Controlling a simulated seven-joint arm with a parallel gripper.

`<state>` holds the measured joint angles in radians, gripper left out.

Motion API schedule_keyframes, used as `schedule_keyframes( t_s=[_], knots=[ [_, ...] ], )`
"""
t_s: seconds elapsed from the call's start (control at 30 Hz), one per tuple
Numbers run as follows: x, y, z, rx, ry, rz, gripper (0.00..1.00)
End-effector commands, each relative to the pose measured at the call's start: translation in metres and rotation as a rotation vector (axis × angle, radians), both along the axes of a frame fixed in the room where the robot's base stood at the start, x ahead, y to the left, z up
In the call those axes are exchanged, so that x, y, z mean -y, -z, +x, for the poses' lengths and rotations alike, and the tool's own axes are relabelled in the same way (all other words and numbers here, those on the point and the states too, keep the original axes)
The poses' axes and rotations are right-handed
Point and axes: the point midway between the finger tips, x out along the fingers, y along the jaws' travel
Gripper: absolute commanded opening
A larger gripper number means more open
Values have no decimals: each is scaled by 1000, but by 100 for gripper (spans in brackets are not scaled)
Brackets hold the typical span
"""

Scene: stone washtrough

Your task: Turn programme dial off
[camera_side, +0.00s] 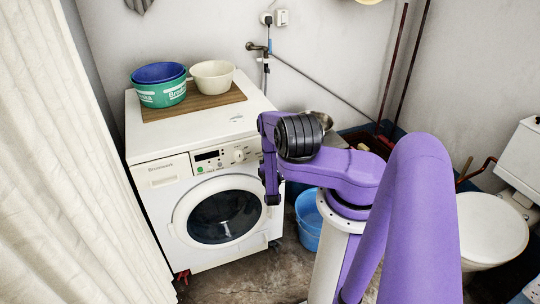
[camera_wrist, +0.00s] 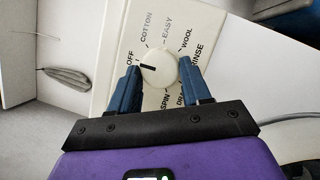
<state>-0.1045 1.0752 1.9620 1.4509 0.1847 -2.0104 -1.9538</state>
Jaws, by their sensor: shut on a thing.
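The programme dial (camera_wrist: 159,68) is a round cream knob with a dark pointer mark, on a cream panel with printed labels. In the wrist view its pointer faces left, toward the OFF label (camera_wrist: 130,60). My gripper (camera_wrist: 160,78) has its two blue fingers closed on the dial from opposite sides. In the side view my gripper (camera_side: 266,170) is at the right end of the front panel of the white washing machine (camera_side: 165,220). A round knob (camera_side: 239,155) shows left of it there; I cannot tell whether it is the same dial.
A green tub (camera_side: 162,94) with a blue one inside and a cream bowl (camera_side: 212,77) stand on a wooden board (camera_side: 190,106) on the machine. A blue bucket (camera_side: 308,222) stands on the floor to its right. A curtain (camera_side: 70,180) hangs at the left.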

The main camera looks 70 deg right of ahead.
Motion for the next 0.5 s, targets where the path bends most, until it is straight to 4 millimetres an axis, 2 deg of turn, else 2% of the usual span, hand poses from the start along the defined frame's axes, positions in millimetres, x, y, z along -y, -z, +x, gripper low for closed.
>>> schedule_keyframes(
  t_s=[0.07, 0.1, 0.13, 0.17, 0.5],
  knots=[
    [0, 0, 1, -2, -1, -1, 17],
    [0, 0, 1, -2, -1, -1, 61],
    [0, 0, 1, -2, -1, -1, 70],
    [0, 0, 1, -1, -1, -1, 73],
    [-1, 0, 0, 0, -1, 0, 73]
  ],
)
